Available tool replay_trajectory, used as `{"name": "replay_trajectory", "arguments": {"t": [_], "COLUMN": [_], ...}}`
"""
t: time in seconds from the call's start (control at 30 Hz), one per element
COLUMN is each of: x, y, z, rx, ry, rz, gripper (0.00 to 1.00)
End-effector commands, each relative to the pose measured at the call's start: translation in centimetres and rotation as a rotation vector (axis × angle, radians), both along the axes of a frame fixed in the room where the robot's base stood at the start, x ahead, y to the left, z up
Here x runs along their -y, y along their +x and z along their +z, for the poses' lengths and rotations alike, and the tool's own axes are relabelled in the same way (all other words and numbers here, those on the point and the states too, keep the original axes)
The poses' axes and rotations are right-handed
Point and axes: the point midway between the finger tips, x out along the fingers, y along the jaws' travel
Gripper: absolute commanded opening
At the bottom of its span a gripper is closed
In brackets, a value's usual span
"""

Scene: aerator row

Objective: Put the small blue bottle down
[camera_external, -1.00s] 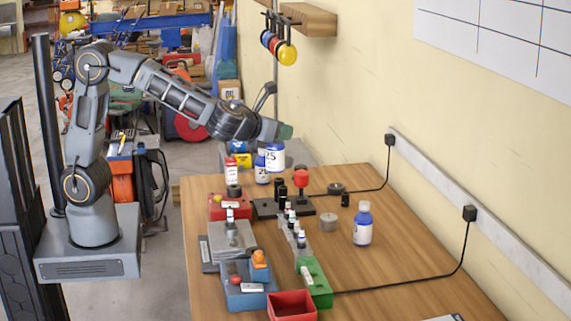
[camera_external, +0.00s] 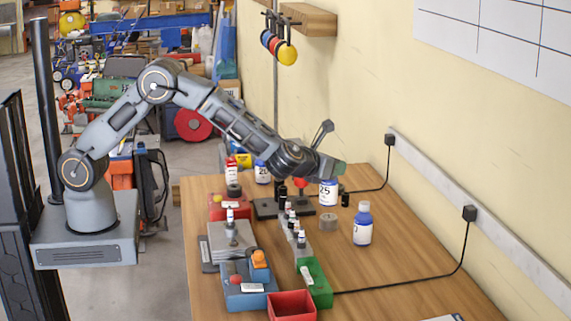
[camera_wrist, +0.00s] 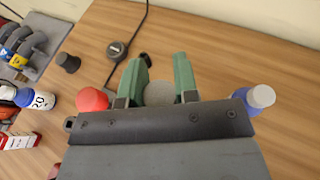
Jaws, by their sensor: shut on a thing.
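My gripper (camera_external: 334,172) is shut on the small blue bottle (camera_external: 328,192), which has a white label reading 25 and blue bands. The bottle hangs roughly upright below the fingers, over the middle of the wooden table (camera_external: 400,265). Whether its base touches the table I cannot tell. In the wrist view the green fingers of my gripper (camera_wrist: 159,80) stand either side of a grey rounded shape; most of the bottle is hidden there.
A red knob (camera_external: 300,182) is left. Bare table lies front right.

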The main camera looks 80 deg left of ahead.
Motion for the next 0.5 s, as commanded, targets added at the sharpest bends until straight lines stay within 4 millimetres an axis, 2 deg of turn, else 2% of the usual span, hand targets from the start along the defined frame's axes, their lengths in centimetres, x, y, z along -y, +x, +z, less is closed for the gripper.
{"name": "replay_trajectory", "arguments": {"t": [0.07,0.3,0.5], "x": [0.0,0.0,0.0], "y": [0.6,0.4,0.4], "z": [-0.7,-3.2,-3.5], "rx": [-0.003,-0.002,0.001], "ry": [0.001,0.003,0.000], "rz": [0.000,0.000,0.000], "gripper": [0.00,0.00,0.00]}}
